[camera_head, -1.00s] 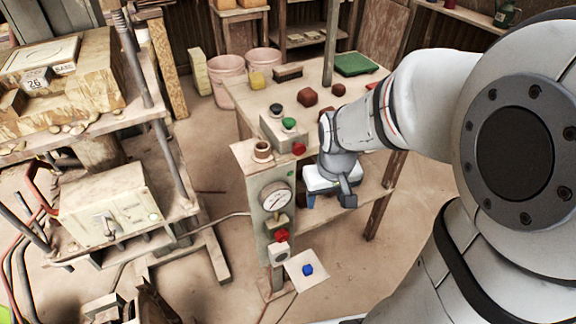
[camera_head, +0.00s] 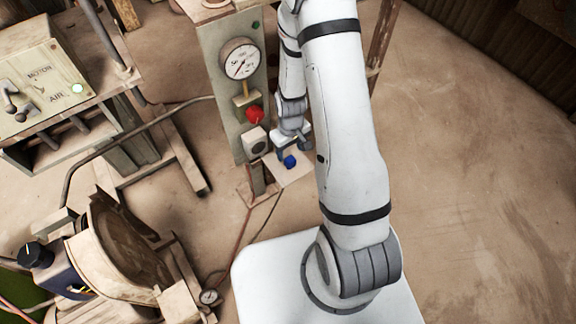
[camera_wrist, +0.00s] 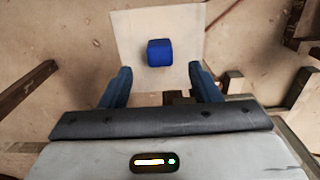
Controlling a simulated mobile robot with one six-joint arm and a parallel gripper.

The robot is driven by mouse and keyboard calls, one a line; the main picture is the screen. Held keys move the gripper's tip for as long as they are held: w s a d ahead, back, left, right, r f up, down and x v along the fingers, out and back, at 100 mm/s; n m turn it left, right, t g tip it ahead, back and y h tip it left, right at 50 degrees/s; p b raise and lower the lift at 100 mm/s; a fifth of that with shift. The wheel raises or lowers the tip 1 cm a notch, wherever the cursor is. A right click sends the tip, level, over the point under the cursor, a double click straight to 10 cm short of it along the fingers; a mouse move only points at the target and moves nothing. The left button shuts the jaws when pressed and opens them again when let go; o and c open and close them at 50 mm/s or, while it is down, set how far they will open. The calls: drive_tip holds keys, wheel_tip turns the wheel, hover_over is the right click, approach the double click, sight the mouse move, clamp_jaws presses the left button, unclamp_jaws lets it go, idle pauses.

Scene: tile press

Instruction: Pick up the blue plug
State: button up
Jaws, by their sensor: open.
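The blue plug (camera_head: 290,162) is a small blue block on a pale square sheet (camera_head: 270,174) at the foot of the gauge panel. It also shows in the wrist view (camera_wrist: 160,52), near the middle of the sheet (camera_wrist: 128,30). My gripper (camera_head: 293,150) is just behind and above the plug in the head view. In the wrist view my gripper (camera_wrist: 160,78) has its two blue fingers wide apart, with nothing between them. The plug appears ahead of the gap, roughly centred. The exact height of the fingers above it is hard to tell.
The gauge panel (camera_head: 231,110), with a red knob (camera_head: 255,114) and a round-faced box (camera_head: 255,141), stands close left of my gripper. A cable (camera_head: 140,128) and a machine with a wooden wheel (camera_head: 120,250) lie further left. The floor at right (camera_head: 470,200) is clear.

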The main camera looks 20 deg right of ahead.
sight(291, 161)
drive_tip(key=f+b, duration=0.1)
drive_tip(key=f, duration=0.1)
drive_tip(key=f+b, duration=0.1)
drive_tip(key=f, duration=0.1)
drive_tip(key=f+b, duration=0.1)
drive_tip(key=f, duration=0.1)
drive_tip(key=shift+s+f, duration=0.15)
drive_tip(key=shift+s, duration=0.15)
drive_tip(key=shift+c, duration=0.2)
drive_tip(key=c, duration=1.1)
wheel_tip(291, 161, up, 10)
drive_tip(key=p, duration=0.4)
drive_tip(key=shift+s, duration=0.1)
